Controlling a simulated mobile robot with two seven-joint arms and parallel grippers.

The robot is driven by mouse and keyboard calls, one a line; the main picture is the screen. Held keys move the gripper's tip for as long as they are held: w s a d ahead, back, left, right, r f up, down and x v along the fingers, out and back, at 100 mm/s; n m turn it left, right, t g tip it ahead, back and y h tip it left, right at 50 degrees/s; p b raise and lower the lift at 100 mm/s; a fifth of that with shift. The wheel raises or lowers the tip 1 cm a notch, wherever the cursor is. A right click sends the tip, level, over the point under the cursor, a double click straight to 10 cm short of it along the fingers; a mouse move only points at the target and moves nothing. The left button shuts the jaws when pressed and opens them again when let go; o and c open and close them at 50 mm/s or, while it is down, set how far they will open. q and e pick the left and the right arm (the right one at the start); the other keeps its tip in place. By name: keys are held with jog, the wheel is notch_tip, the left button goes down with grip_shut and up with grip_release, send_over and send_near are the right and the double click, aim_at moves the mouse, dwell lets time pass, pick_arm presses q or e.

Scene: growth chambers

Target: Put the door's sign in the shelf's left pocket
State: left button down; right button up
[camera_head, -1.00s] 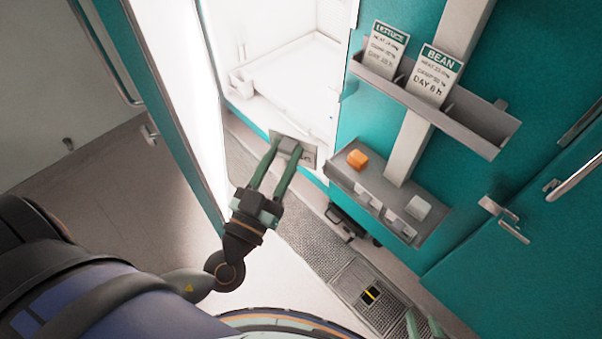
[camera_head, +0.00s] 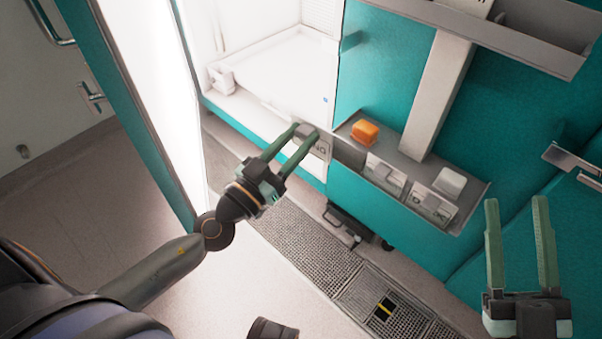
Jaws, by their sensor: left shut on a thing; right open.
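My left gripper (camera_head: 306,131) is shut on a small pale sign (camera_head: 319,149), with dark letters partly readable as "NO". It holds the sign in front of the chamber's lower edge, just left of the lower grey shelf (camera_head: 408,160). The shelf's left pocket (camera_head: 348,153) shows a dark grey front and no sign that I can see. Two signs with pale grips, one in the middle (camera_head: 385,176) and one at the right (camera_head: 432,204), stand along the shelf front. My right gripper (camera_head: 517,199) is open and empty at the lower right, apart from the shelf.
An upper grey rack (camera_head: 530,35) and a door handle (camera_head: 575,165) are at the right. A floor grating (camera_head: 290,235) runs below.

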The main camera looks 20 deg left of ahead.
pick_arm(q)
jog(key=shift+m+h, duration=0.3)
jog(key=shift+h, duration=0.2)
jog(key=shift+w+d+f+b, duration=0.35)
jog(key=shift+w+f+b, duration=0.15)
jog(key=shift+w+f, duration=0.4)
jog(key=shift+w+d+f+b, duration=0.4)
jog(key=shift+w+f, duration=0.25)
jog(key=shift+w, duration=0.5)
jog(key=shift+w+d+f+b, duration=0.3)
jog(key=shift+w+f+b, duration=0.25)
jog(key=shift+w+f, duration=0.35)
jog(key=shift+w+d+f+b, duration=0.15)
jog(key=shift+w+d+b, duration=0.15)
jog(key=shift+w, duration=0.6)
jog(key=shift+w+d+f+b, duration=0.25)
jog(key=shift+w+d, duration=0.1)
jog(key=shift+w, duration=0.5)
jog(key=shift+w+d+f+b, duration=0.1)
jog(key=shift+w+d+b, duration=0.2)
jog(key=shift+w, duration=0.6)
pick_arm(e)
jog(key=shift+s+a+r+n+y, duration=0.1)
jog(key=shift+s+a+n+y, duration=0.1)
jog(key=shift+s+n+y, duration=0.75)
jog(key=shift+s+a+r+n+y, duration=0.15)
jog(key=shift+s+n+y, duration=0.4)
jog(key=shift+s+y, duration=0.7)
jog(key=shift+w+f, duration=0.1)
jog(key=shift+w, duration=0.15)
